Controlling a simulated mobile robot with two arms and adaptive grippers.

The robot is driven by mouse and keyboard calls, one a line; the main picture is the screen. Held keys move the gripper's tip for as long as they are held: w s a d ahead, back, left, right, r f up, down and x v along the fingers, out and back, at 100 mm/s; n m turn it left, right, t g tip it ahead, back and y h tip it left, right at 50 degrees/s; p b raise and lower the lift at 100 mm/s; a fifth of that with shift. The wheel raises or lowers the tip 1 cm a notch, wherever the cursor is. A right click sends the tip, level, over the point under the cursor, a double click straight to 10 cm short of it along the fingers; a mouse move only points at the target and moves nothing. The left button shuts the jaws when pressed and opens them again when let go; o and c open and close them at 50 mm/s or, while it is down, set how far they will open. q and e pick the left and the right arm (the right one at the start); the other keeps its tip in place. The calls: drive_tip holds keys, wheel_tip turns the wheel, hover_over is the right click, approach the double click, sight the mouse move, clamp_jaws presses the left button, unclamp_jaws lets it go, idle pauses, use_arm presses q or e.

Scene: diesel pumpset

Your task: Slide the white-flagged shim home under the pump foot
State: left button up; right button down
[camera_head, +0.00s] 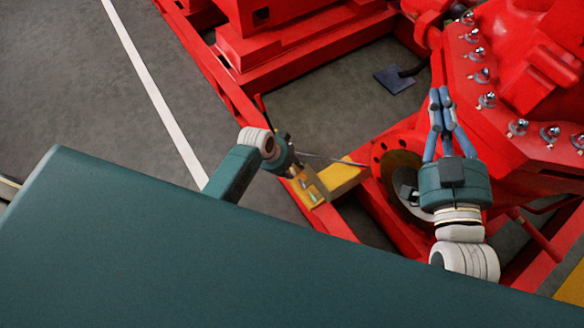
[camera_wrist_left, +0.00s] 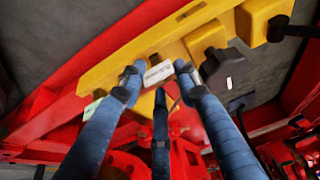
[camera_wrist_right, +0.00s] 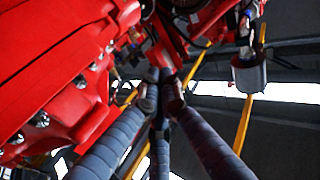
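A small white flag (camera_wrist_left: 158,72) shows in the left wrist view, in front of a yellow bar (camera_wrist_left: 120,68). The shim's plate cannot be made out, and which part is the pump foot is unclear. My left gripper (camera_wrist_left: 158,78) has its fingers apart, with the flag between the fingertips; whether they touch it is unclear. In the head view my left gripper (camera_head: 290,165) is beside the yellow block (camera_head: 343,177), its fingers mostly hidden. My right gripper (camera_head: 440,95) is away from the flag, beside the red pump casing (camera_head: 500,110), with its fingertips together and nothing seen between them.
A red base frame (camera_head: 235,95) runs along the floor. Studs with nuts (camera_head: 486,100) line the casing's flange. A dark block with a white mark (camera_wrist_left: 222,68) sits right of the flag. A dark pad (camera_head: 394,79) lies on the floor. Clear floor (camera_head: 70,80) lies left.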

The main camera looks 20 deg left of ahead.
use_arm(q)
drive_tip(key=shift+f, duration=0.15)
use_arm(e)
drive_tip(key=shift+a+r+t, duration=0.1)
drive_tip(key=shift+r+t, duration=0.2)
drive_tip(key=shift+r, duration=0.25)
